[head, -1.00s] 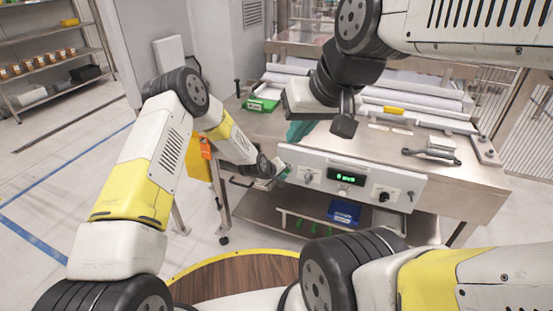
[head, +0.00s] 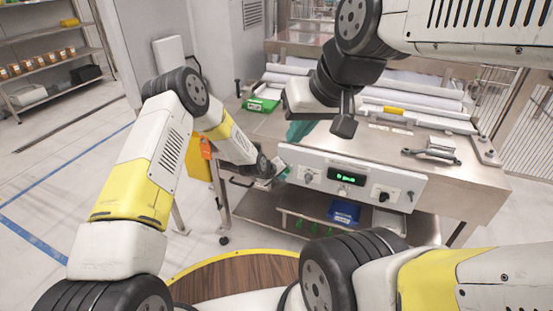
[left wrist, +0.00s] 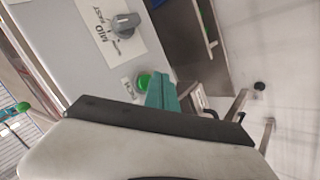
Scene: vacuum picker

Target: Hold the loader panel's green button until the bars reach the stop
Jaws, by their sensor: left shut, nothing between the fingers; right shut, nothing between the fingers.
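The loader panel (head: 325,180) is a pale front plate with a green-lit display (head: 346,178) and dark knobs. The green button (left wrist: 143,80) shows in the left wrist view, beside a small label. My left gripper (head: 282,174) is shut and empty at the panel's left end. Its teal fingertips (left wrist: 158,90) overlap the button's edge in the left wrist view; I cannot tell how far the button is pressed. The white bars (head: 425,92) lie across the steel table behind the panel. My right gripper (head: 298,131) is shut and empty above the table, partly hidden by its wrist.
The steel table (head: 465,172) carries a green box (head: 262,105) at left and a metal handle piece (head: 432,154) at right. A blue bin (head: 343,212) sits on the shelf below. Floor at left is clear; shelving (head: 50,62) stands far left.

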